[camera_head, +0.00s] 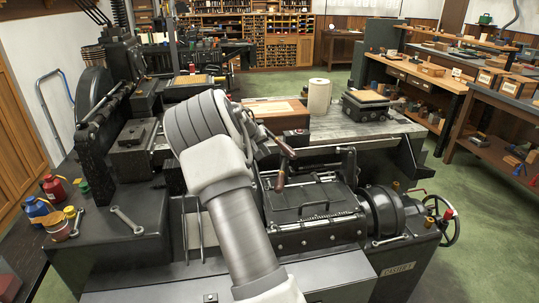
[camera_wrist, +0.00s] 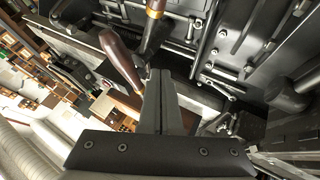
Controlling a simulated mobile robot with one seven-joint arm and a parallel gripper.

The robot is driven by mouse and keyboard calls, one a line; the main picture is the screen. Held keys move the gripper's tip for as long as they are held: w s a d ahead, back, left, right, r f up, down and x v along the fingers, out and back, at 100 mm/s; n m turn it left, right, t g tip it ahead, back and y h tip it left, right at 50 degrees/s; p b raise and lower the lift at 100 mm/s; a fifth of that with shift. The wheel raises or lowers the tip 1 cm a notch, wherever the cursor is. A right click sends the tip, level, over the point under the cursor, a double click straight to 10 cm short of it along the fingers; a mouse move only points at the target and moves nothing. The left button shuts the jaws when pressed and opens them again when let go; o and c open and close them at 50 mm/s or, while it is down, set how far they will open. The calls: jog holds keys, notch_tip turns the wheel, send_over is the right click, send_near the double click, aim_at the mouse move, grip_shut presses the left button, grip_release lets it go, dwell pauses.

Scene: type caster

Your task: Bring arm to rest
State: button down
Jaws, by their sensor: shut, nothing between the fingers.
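My gripper (camera_wrist: 160,74) is shut and empty in the wrist view, its two dark fingers pressed together. My arm reaches up from the bottom of the head view, over the dark type caster (camera_head: 315,203). The gripper itself is mostly hidden behind the arm there. A brown wooden handle (camera_wrist: 122,62) lies just left of the fingertips in the wrist view, apart from them as far as I can tell. A second brown handle with a brass collar (camera_wrist: 155,8) is beyond them. In the head view, a brown-handled lever (camera_head: 282,172) stands right beside my arm.
A wrench (camera_head: 127,221) and several colored cans (camera_head: 57,222) sit on the machine's left top. A paper roll (camera_head: 319,96) stands on the bench behind. A handwheel (camera_head: 441,220) juts out at right. Green floor (camera_head: 491,230) is clear at right.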

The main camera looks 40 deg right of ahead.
jog(key=s+a+r+n+t+y+p, duration=0.1)
jog(key=s+a+r+y, duration=0.1)
jog(key=s+a+r, duration=0.6)
jog(key=s+a+r+y, duration=0.25)
jog(key=s+a, duration=0.25)
jog(key=a, duration=0.4)
jog(key=s+a+r+n+t+y+p, duration=0.1)
jog(key=s+a+r, duration=0.55)
jog(key=a, duration=0.25)
jog(key=s+a+n+y, duration=0.1)
jog(key=s+a, duration=0.4)
jog(key=s, duration=0.3)
jog(key=s+a+f+n+y+p, duration=0.1)
jog(key=s+a+n, duration=0.1)
jog(key=s+a, duration=0.3)
jog(key=s, duration=0.3)
jog(key=shift+s+a+t, duration=0.25)
jog(key=shift+a+t, duration=0.05)
jog(key=shift+d, duration=0.25)
